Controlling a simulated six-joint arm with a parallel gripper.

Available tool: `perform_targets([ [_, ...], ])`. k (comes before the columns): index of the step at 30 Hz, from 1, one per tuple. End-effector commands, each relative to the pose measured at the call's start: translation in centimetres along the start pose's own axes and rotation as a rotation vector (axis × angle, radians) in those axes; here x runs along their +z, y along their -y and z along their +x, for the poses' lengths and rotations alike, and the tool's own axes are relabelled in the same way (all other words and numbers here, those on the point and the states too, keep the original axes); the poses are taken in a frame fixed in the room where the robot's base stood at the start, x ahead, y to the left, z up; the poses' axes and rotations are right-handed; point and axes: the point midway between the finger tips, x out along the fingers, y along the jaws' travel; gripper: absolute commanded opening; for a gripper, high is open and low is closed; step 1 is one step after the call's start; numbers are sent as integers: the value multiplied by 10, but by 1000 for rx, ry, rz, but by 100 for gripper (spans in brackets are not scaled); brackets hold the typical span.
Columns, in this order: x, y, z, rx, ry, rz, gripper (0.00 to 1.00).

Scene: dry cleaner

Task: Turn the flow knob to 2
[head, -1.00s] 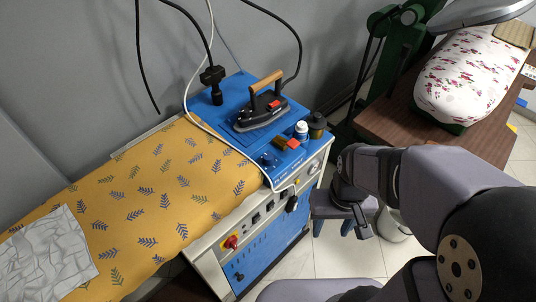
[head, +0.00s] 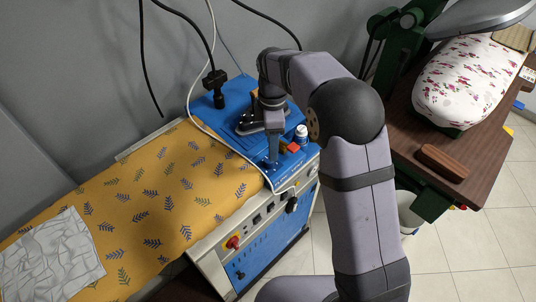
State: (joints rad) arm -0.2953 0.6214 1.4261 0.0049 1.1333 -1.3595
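A blue-topped ironing unit (head: 232,88) stands in the middle of the head view. My gripper (head: 271,164) points down at the front part of its blue top, where a small dark knob-like part sits. My gripper covers most of that part, so its pointer and any number marks cannot be read, and I cannot tell whether it is the flow knob. My fingertips are at or just above it; contact and finger opening are too small to tell. A red knob (head: 233,242) and a black fitting (head: 291,205) are on the front panel.
The iron (head: 246,127) is partly hidden behind my arm. A white bottle (head: 301,131) and a red block (head: 293,147) stand close right of my gripper. A white cord crosses the top's left side. A yellow leaf-patterned board (head: 160,195) extends left.

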Motion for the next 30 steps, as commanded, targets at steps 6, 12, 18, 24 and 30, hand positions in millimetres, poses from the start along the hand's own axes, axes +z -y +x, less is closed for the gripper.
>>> perform_targets([
  [6, -12, -11, 0, -1, 1, -112, 44],
  [12, -12, -11, 4, -3, 1, -117, 44],
  [18, -12, -10, 22, -5, 1, -115, 44],
  [24, -12, -9, 48, -6, 1, -114, 44],
  [30, -12, -10, 67, -4, 1, -114, 44],
])
